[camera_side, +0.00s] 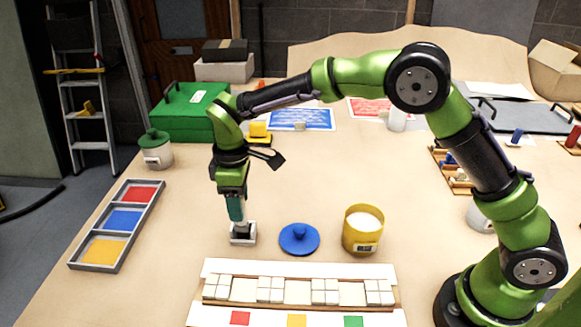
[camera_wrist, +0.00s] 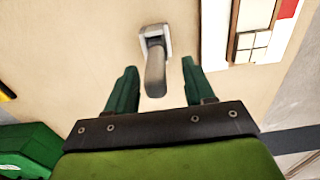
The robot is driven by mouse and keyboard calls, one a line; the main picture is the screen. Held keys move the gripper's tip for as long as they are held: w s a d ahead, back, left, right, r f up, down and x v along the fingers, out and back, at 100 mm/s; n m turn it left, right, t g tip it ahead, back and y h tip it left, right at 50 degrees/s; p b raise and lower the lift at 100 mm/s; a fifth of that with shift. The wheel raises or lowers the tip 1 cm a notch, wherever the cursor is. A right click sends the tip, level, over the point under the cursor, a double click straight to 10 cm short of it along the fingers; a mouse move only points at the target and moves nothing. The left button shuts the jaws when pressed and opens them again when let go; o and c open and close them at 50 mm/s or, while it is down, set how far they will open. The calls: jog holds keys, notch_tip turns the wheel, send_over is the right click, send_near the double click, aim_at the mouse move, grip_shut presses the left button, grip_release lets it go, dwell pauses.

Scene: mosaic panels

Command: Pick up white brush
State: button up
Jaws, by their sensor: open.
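The white brush (camera_side: 243,233) stands on the table left of the blue lid, its pale block-shaped base down. In the wrist view the brush (camera_wrist: 155,62) shows a white square base and a grey handle pointing up toward the camera. My gripper (camera_side: 237,214) points down directly over the brush. In the wrist view my gripper (camera_wrist: 158,68) is open, with one green finger on each side of the handle and a gap to both. In the side view the fingers hide most of the handle.
A blue lid (camera_side: 299,239) and a yellow pot (camera_side: 362,231) stand just right of the brush. A tile panel (camera_side: 300,290) lies in front. A tray of coloured compartments (camera_side: 118,224) is at left. A green-lidded jar (camera_side: 155,149) and green case (camera_side: 190,112) stand behind.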

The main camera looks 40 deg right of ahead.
jog(key=f, duration=0.4)
jog(key=shift+w+d, duration=0.15)
jog(key=shift+w, duration=0.05)
grip_shut()
jog(key=shift+r, duration=5.05)
